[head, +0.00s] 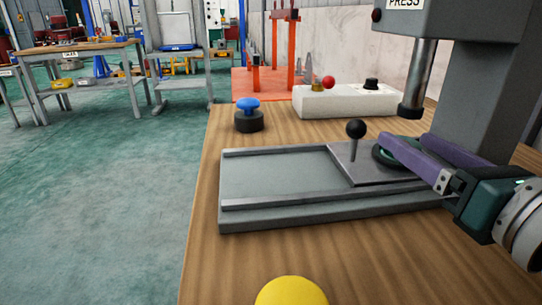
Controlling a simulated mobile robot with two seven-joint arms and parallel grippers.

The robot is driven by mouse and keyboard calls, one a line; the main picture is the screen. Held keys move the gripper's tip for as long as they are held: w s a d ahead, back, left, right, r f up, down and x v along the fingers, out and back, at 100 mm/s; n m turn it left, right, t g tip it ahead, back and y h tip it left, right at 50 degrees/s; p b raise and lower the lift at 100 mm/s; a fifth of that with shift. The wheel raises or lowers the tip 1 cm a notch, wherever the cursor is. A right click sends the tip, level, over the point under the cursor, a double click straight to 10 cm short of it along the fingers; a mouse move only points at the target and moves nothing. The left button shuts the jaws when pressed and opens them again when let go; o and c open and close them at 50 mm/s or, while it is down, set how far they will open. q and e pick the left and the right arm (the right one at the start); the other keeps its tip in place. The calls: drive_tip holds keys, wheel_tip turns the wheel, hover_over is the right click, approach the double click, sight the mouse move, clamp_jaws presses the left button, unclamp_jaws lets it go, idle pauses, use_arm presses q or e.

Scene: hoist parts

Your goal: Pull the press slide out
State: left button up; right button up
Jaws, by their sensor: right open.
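The press slide (342,164) is a flat grey plate in a railed track (264,183) on the wooden bench. A black ball knob (356,129) stands upright on a short stem on the slide. My right gripper (385,145) comes in from the right with purple fingers. It is open, and its fingertips are over or beside the round part, right of the knob; contact cannot be told. The grey press (480,80) has its ram (418,80) above this area. My left gripper is out of view.
The left part of the track is bare. A blue-topped button (248,108) stands behind the track, and a yellow dome (291,292) is at the front. A white box (345,101) with a red knob sits at the back. The bench (225,262) ends at the left.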

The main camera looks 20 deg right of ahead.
sight(363, 133)
drive_tip(key=n, duration=0.1)
drive_tip(key=a+f+n+y, duration=0.1)
drive_tip(key=n, duration=0.2)
drive_tip(key=shift+w+a+f+t+y+b, duration=0.15)
drive_tip(key=shift+w+f+t+y+b, duration=0.15)
drive_tip(key=shift+f+y+b, duration=0.1)
drive_tip(key=shift+w+a+n, duration=0.1)
drive_tip(key=shift+w+n, duration=0.15)
drive_tip(key=shift+n, duration=0.15)
drive_tip(key=w+p, duration=0.1)
drive_tip(key=w, duration=0.8)
drive_tip(key=shift+w+d, duration=0.1)
drive_tip(key=shift+d, duration=0.1)
drive_tip(key=shift+c, duration=0.2)
clamp_jaws()
